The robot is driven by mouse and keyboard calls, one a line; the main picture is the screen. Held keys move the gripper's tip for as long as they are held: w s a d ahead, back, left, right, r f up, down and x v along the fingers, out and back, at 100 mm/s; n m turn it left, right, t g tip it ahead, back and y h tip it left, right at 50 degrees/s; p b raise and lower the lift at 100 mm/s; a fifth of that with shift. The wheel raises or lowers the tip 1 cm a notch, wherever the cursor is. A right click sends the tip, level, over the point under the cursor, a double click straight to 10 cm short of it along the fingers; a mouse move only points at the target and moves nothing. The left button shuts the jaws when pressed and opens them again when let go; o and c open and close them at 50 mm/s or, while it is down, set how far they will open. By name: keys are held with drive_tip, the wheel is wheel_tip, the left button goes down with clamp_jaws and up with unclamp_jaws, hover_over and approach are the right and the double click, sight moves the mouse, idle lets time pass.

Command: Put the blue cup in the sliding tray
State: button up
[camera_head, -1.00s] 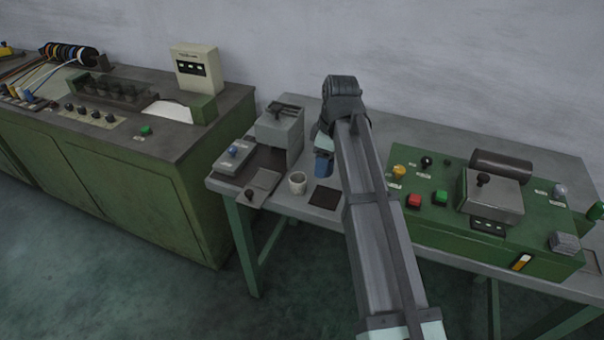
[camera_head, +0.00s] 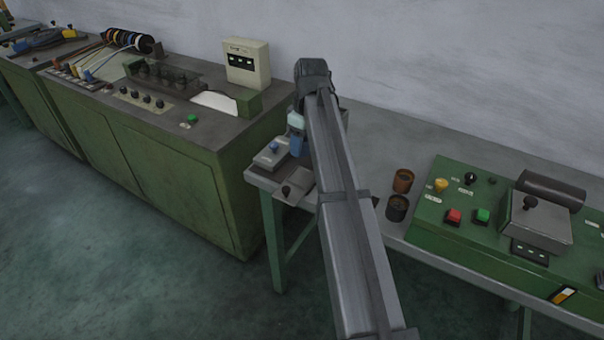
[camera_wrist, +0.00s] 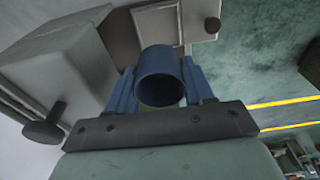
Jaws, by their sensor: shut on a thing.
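My gripper (camera_wrist: 160,90) is shut on the blue cup (camera_wrist: 158,78), which sits between its blue fingers in the wrist view. In the head view my gripper (camera_head: 296,142) is over the left end of the grey bench, by the small grey machine; cup and fingers are hard to tell apart there. The sliding tray (camera_head: 302,180), a grey plate with a dark knob, sticks out at the machine's front. The height gap cannot be judged.
A green cabinet (camera_head: 180,180) is at left. My arm hides much of the bench.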

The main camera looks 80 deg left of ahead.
sight(301, 177)
drive_tip(key=shift+f, duration=4.75)
drive_tip(key=shift+f, duration=0.1)
drive_tip(key=o, duration=1.1)
drive_tip(key=r, duration=0.8)
drive_tip(key=w+d+r, duration=0.1)
drive_tip(key=r, duration=0.3)
drive_tip(key=shift+r, duration=0.1)
drive_tip(key=shift+d, duration=0.1)
